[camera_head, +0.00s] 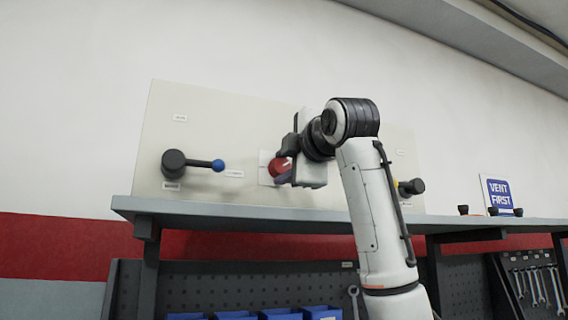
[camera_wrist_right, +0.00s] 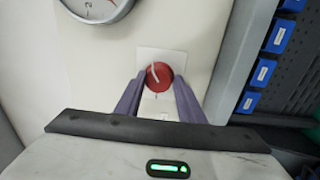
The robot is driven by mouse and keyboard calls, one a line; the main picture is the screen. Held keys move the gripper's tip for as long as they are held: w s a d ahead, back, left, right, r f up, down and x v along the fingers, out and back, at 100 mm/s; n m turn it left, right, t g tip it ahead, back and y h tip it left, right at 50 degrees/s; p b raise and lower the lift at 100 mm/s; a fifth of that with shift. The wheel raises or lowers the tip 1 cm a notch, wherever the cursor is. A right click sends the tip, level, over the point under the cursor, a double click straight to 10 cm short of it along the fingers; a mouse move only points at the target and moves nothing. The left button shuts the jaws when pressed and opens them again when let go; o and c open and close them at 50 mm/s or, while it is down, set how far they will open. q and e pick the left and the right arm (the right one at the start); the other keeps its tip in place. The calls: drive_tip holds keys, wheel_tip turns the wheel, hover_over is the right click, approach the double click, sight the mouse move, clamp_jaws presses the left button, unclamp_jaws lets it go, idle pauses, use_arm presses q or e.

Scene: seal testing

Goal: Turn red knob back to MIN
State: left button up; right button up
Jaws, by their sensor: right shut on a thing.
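The red knob (camera_head: 279,166) is on the upright pale panel (camera_head: 220,120), at the middle of the head view. It also shows in the right wrist view (camera_wrist_right: 160,74), round, with a white pointer line and a pale square plate (camera_wrist_right: 176,57) behind it. My right gripper (camera_head: 284,170) is shut on the red knob, with one purple finger on each side of it in the right wrist view (camera_wrist_right: 159,86). The scale labels around the knob are too small to read. My left gripper is not in view.
Left on the panel is a black valve with a blue-ended lever (camera_head: 217,165). Another black fitting (camera_head: 411,187) sits right, partly behind my arm. A gauge (camera_wrist_right: 98,6) appears in the wrist view. A "VENT FIRST" sign (camera_head: 498,193) stands on the shelf (camera_head: 230,211).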

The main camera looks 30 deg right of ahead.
drive_tip(key=n, duration=0.5)
drive_tip(key=shift+s+d+r+n, duration=0.15)
drive_tip(key=shift+r+n, duration=0.1)
drive_tip(key=shift+n, duration=0.15)
drive_tip(key=n, duration=0.6)
drive_tip(key=shift+y, duration=0.3)
drive_tip(key=o, duration=1)
drive_tip(key=shift+f, duration=0.15)
drive_tip(key=shift+c, duration=0.2)
drive_tip(key=shift+s+f, duration=0.1)
drive_tip(key=shift+s, duration=0.05)
drive_tip(key=s+a+b, duration=0.2)
drive_tip(key=s+b, duration=0.1)
drive_tip(key=s, duration=0.6)
drive_tip(key=shift+s+a, duration=0.15)
drive_tip(key=shift+s, duration=0.2)
